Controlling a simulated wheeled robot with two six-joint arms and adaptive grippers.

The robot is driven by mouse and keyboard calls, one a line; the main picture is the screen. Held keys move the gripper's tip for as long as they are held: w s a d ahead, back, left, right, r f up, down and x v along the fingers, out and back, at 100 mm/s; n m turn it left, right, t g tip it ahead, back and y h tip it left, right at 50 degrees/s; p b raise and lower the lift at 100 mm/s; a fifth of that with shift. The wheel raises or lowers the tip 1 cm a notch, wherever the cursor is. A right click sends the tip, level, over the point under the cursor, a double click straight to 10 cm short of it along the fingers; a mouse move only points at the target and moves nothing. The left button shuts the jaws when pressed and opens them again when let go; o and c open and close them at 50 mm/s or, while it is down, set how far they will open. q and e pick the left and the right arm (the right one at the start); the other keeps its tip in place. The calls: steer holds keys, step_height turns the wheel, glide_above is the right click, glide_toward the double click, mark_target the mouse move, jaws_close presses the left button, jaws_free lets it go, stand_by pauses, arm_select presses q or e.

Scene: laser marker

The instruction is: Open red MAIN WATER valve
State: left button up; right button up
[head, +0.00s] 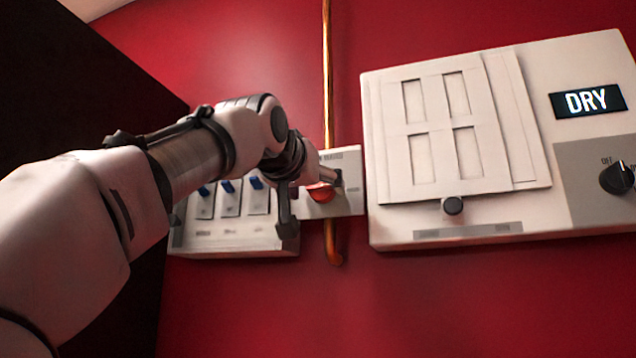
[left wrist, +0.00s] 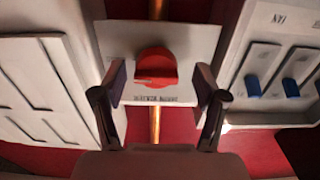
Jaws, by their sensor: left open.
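The red valve knob (head: 321,192) sits on a white plate (head: 347,200) over a copper pipe. It is partly hidden behind my left gripper in the head view. In the left wrist view the round red knob (left wrist: 156,68) with its raised grip bar is centred on its plate (left wrist: 120,40). The bar lies roughly across the picture there. My left gripper (left wrist: 160,85) is open, with one finger on each side of the knob and a gap visible on both sides. In the head view my left gripper (head: 305,200) is in front of the plate. My right gripper is not in view.
A white panel (head: 380,120) with a window-like cover, a "DRY" display (head: 587,101) and a black dial (head: 616,178) is close on the right. A box with blue switches (head: 230,238) is on the left. The copper pipe (head: 327,60) runs up the red wall.

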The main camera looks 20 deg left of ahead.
arm_select(q)
steer(key=shift+s+d, duration=0.15)
steer(key=shift+d+r, duration=0.1)
steer(key=shift+d, duration=0.05)
steer(key=c, duration=1.1)
steer(key=shift+n, duration=0.3)
steer(key=shift+c, duration=0.2)
steer(key=n+p, duration=0.1)
steer(key=n, duration=0.1)
steer(key=shift+s+n, duration=0.1)
steer(key=shift+n, duration=0.2)
steer(key=n, duration=1)
steer(key=shift+r+p, duration=0.1)
steer(key=shift+p, duration=0.2)
steer(key=n, duration=0.4)
steer(key=shift+r+n, duration=0.15)
steer(key=shift+n, duration=0.15)
